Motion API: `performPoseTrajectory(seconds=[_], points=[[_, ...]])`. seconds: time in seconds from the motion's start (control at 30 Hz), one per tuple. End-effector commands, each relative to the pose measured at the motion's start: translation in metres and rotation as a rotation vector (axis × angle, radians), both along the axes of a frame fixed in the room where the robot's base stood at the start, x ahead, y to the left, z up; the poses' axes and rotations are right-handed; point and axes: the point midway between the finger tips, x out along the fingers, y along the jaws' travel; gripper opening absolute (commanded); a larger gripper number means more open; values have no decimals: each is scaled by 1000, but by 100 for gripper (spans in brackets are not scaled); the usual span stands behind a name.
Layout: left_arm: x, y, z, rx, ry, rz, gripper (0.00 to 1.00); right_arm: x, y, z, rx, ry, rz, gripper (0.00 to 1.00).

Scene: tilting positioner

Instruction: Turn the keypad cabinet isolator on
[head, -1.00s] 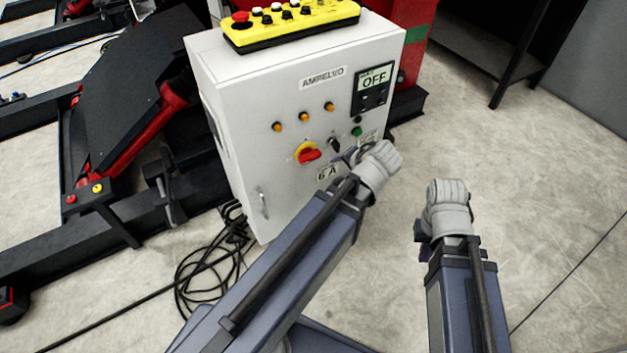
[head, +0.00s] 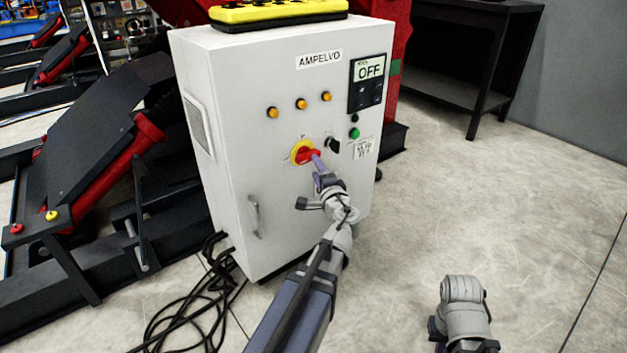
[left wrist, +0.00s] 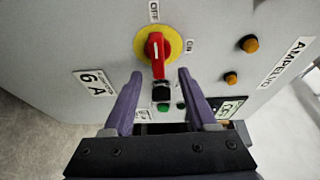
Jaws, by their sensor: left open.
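The keypad cabinet (head: 225,110) is a light grey box with a panel labelled AMPELVO. Its isolator (head: 300,148) is a red handle on a round yellow plate, partly covered by my left gripper in the head view. In the left wrist view the red handle (left wrist: 154,47) lies in line with the OFF label (left wrist: 154,11); the ON label (left wrist: 189,45) is to the right. My left gripper (left wrist: 160,76) is open, its purple fingers on either side of the handle's near end, apart from it. My right gripper is low at the right in the head view, its fingers not clearly visible.
The keypad display (head: 370,72) reads OFF. A black selector (head: 333,144) and a green button (head: 354,133) sit close to the isolator. A yellow pendant (head: 280,12) lies on top.

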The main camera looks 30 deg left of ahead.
Motion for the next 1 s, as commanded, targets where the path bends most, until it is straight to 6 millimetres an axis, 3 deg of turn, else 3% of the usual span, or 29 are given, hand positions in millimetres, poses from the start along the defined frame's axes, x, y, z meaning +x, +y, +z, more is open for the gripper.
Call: performPoseTrajectory(seconds=[0.1,0.47,1.0], points=[[2,3,-7,30,4,-11,57,0,0,-12,0,0,0,0],[9,9,-5,37,4,-12,57,0,0,-11,0,0,0,0],[58,57,-6,36,4,-13,57,0,0,-11,0,0,0,0]])
